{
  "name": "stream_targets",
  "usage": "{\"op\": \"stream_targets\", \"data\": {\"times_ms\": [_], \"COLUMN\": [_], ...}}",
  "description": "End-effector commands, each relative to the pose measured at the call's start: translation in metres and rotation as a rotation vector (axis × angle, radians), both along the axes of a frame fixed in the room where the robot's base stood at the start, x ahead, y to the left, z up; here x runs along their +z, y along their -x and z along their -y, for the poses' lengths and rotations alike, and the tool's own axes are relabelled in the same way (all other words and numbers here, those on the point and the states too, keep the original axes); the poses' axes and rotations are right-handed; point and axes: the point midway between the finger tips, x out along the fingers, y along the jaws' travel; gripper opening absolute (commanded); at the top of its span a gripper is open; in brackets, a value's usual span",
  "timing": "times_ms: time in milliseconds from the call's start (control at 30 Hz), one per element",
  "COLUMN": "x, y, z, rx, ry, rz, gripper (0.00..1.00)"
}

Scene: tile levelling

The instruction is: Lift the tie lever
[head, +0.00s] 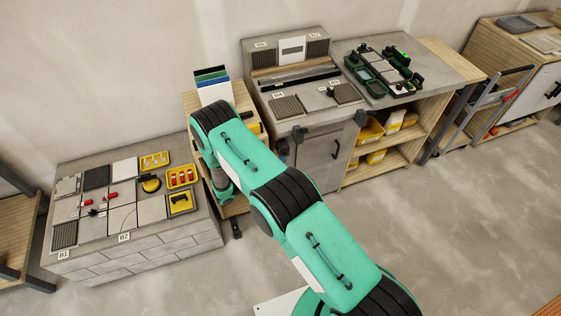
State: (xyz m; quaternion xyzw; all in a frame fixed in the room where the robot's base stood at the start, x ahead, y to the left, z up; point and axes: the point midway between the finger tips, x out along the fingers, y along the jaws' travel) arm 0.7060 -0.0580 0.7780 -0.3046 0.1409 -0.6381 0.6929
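The tie lever cannot be picked out with certainty at this size. Small red pieces lie on the tiles of the left bench (185,246): one red piece (87,203) and another red piece (112,196) to its right. More red pieces (180,177) sit in a yellow tray behind them. My arm reaches from the lower right towards the middle left and bends down to the right of the left bench. A small dark part (236,228) shows below my wrist; I cannot tell whether it is my gripper. The finger opening does not show.
A wooden stand (246,98) with upright coloured sheets (212,84) stands behind my arm. A grey workbench (312,122) with tiles is at the back middle, with dark green cases (368,82) on its right. A trolley (484,108) stands further right. The right floor is clear.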

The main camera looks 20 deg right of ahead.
Motion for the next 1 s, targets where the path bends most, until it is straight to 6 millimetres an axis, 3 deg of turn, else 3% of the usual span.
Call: {"op": "stream_targets", "data": {"times_ms": [400,700,1000], "x": [-0.036,-0.041,-0.048], "y": [0.026,0.033,0.037], "z": [-0.001,-0.056,-0.091], "rx": [0.001,0.003,0.001], "ry": [0.001,0.0,-0.001], "rz": [-0.002,0.0,0.001], "gripper": [0.0,0.0,0.0]}}
